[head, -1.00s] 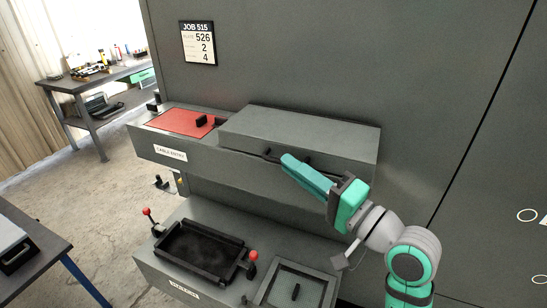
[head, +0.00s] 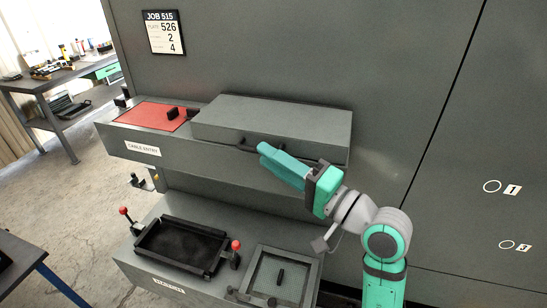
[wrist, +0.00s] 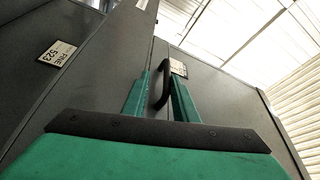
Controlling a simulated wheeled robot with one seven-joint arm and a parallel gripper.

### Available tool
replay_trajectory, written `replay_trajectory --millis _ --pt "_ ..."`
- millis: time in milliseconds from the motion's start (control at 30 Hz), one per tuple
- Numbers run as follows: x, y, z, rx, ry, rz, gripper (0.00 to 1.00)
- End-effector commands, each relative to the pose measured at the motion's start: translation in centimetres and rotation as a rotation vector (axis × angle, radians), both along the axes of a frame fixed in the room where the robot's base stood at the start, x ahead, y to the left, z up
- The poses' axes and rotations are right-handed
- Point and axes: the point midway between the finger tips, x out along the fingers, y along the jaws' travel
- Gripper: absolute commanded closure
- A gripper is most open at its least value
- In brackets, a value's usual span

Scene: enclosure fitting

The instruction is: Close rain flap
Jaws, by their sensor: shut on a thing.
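The grey rain flap (head: 275,113) is a flat box-like cover on the right part of the cable entry shelf. It looks level, resting over the shelf, but whether it is fully seated cannot be told. A dark handle (head: 245,139) sits on its front face, partly hidden by my fingers. My green gripper (head: 264,149) reaches in from the lower right and is shut on the handle. In the wrist view, the black curved handle (wrist: 162,88) stands between the two green fingers.
A red panel (head: 150,116) with a black knob lies left of the flap. Below, a lower shelf holds a black tray (head: 180,245) between red-knobbed levers and a mesh panel (head: 280,274). A job sign (head: 164,32) hangs above. A workbench stands far left, with open floor before it.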

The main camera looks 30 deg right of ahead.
Motion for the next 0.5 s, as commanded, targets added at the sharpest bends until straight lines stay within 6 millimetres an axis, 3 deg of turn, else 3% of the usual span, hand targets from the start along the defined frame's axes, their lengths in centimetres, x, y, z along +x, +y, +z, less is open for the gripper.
replay_trajectory --millis 267,500 --pt "0.0 -0.2 -0.2 0.001 0.004 -0.002 0.83" --pt "-2.7 -1.3 -0.5 0.004 0.003 -0.005 0.83"
